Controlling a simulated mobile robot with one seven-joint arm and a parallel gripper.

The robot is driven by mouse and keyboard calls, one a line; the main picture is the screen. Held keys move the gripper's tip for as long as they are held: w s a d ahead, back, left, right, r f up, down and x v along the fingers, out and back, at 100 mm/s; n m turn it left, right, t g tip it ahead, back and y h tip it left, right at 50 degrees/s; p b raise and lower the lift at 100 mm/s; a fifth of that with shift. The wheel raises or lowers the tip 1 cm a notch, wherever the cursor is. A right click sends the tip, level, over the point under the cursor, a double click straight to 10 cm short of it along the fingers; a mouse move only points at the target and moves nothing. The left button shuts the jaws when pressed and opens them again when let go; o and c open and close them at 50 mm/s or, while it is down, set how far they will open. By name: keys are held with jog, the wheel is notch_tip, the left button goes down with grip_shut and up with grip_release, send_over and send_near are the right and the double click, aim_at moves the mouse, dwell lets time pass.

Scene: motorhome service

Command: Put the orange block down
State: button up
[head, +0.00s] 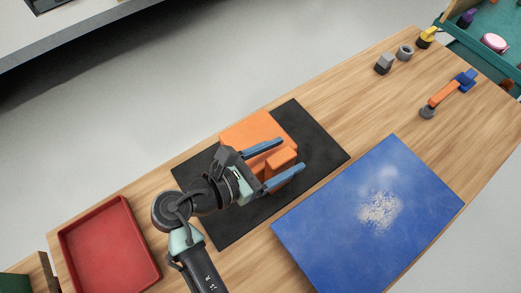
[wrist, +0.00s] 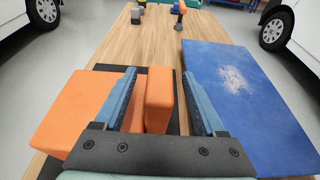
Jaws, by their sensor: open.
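An orange block (head: 283,158) is on the black mat (head: 317,146), up against a larger flat orange piece (head: 247,131); I cannot tell whether the two are joined. My gripper (head: 292,154) is open, with its blue fingers on either side of the smaller block. In the wrist view the block (wrist: 158,100) stands upright between the spread fingers (wrist: 158,72), with a gap to the right finger. The left finger is close to it; contact is unclear. The large orange piece (wrist: 72,108) lies left of the left finger. My gripper hides part of both.
A blue panel (head: 340,225) with a pale powdery patch (head: 379,211) lies right of the mat. A red tray (head: 108,245) is at lower left. An orange-and-blue tool (head: 443,94) and several small items (head: 384,64) are at the far end. Bare wood lies between.

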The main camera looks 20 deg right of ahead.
jog(key=shift+c, duration=0.3)
grip_shut()
jog(key=shift+r, duration=0.1)
dwell(1.0)
